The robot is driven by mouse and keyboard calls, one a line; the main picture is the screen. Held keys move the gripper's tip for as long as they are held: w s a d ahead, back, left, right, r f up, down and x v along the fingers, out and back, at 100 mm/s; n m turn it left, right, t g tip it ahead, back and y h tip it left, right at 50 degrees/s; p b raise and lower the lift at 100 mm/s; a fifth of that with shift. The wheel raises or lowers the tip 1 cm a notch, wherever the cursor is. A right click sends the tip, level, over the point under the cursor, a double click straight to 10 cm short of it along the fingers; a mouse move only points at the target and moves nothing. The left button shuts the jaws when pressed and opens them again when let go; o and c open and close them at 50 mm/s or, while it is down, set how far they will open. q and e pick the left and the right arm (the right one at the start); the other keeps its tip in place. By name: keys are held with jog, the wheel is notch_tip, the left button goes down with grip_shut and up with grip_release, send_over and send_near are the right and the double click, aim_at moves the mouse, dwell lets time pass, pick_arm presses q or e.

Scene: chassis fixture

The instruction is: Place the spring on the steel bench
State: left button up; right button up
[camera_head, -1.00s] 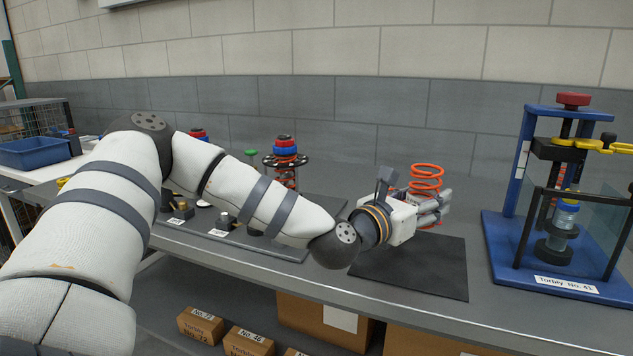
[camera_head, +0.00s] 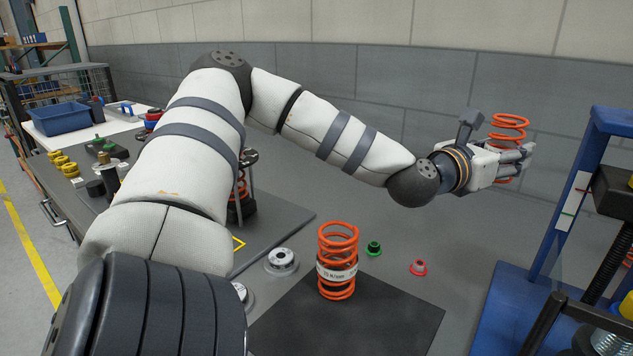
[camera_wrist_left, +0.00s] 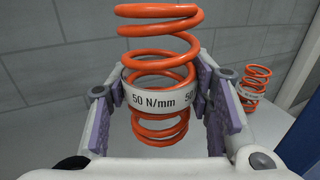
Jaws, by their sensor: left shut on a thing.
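My left gripper (camera_head: 517,161) is shut around an orange spring (camera_head: 510,123) and holds it upright in the air, above the far right of the steel bench (camera_head: 450,240). In the left wrist view the spring (camera_wrist_left: 160,45) has a white band reading 50 N/mm between the purple finger pads. A second orange spring (camera_head: 338,245) with a white band stands upright on the black mat (camera_head: 395,315) on the bench. A smaller-looking orange spring (camera_wrist_left: 255,80) shows behind the fingers in the wrist view. My right gripper is not in view.
A blue press frame (camera_head: 500,310) stands at the right. A green part (camera_head: 373,248), a red part (camera_head: 419,267) and a silver round part (camera_head: 281,261) lie near the mat. A blue bin (camera_head: 60,117) is at the far left. Bench surface behind the mat is largely clear.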

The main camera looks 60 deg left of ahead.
pick_arm(q)
jog(key=w+f+b, duration=0.1)
jog(key=w+f, duration=0.2)
jog(key=w, duration=0.1)
jog(key=w+d+f+b, duration=0.1)
jog(key=w+f, duration=0.2)
jog(key=w, duration=0.1)
jog(key=w+d+f+b, duration=0.1)
jog(key=w+f, duration=0.3)
jog(key=w, duration=0.1)
jog(key=shift+w, duration=0.1)
jog(key=shift+f, duration=1.35)
jog(key=shift+f+b, duration=0.2)
jog(key=shift+b, duration=0.15)
jog(key=o, duration=1.1)
jog(key=shift+a+f, duration=0.1)
jog(key=shift+f, duration=0.1)
jog(key=o, duration=0.5)
jog(key=shift+r, duration=0.1)
jog(key=shift+c, duration=0.2)
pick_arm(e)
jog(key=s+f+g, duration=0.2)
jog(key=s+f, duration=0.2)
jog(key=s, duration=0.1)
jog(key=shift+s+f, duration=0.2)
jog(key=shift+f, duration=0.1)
